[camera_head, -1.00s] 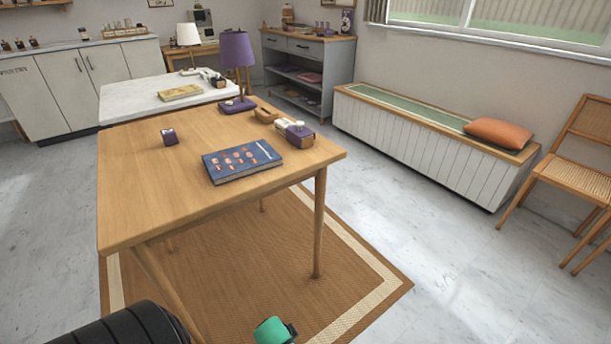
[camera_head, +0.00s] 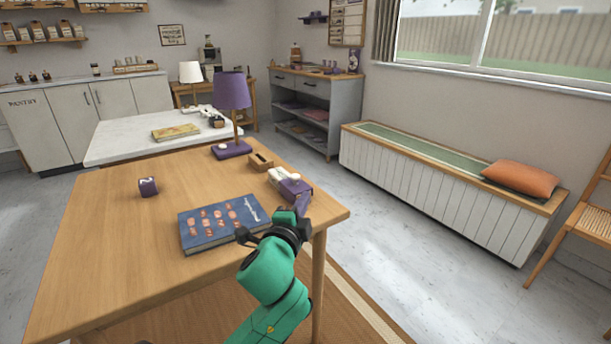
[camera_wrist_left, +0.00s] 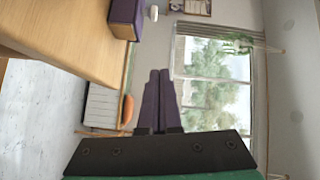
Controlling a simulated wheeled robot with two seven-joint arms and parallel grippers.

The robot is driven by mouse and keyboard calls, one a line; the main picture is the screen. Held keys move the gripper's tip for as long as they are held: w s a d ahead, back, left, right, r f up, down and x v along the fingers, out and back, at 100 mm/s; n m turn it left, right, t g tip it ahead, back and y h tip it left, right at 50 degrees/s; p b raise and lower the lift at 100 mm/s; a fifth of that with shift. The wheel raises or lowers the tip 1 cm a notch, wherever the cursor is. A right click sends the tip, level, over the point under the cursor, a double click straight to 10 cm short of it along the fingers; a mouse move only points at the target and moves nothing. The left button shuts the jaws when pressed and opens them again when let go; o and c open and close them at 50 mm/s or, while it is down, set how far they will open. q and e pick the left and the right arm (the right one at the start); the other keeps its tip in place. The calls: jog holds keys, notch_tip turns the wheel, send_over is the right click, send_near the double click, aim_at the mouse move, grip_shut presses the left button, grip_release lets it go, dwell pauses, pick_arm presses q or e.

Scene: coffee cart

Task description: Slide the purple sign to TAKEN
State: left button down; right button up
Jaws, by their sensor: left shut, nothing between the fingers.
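A small purple box with a wooden side (camera_head: 296,188), likely the sign, stands near the right edge of the wooden table (camera_head: 110,235). A white knob-like part shows beside it. No lettering on it is readable. In the left wrist view the purple box (camera_wrist_left: 127,16) is at the top, by the table edge, with a white round part at its right. My left gripper (camera_head: 304,198) is in front of the box, its dark fingers overlapping the box's lower right in the head view; contact cannot be told. Its fingers (camera_wrist_left: 159,74) are together and empty in the wrist view.
A blue book (camera_head: 222,222) lies left of my left gripper. The table front left is clear.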

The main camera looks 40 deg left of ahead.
aim_at(301, 191)
pick_arm(q)
jog(key=x, duration=0.9)
jog(key=shift+w+a+f, duration=0.2)
jog(key=shift+w, duration=0.05)
jog(key=a, duration=0.4)
jog(key=shift+s+f+b, duration=0.2)
jog(key=shift+f+b, duration=0.2)
pick_arm(e)
jog(key=shift+w+a+r, duration=0.2)
jog(key=shift+w+r, duration=0.05)
jog(key=shift+r, duration=0.15)
jog(key=shift+w+a+r, duration=0.15)
jog(key=shift+w+r, duration=0.05)
jog(key=shift+r, duration=0.2)
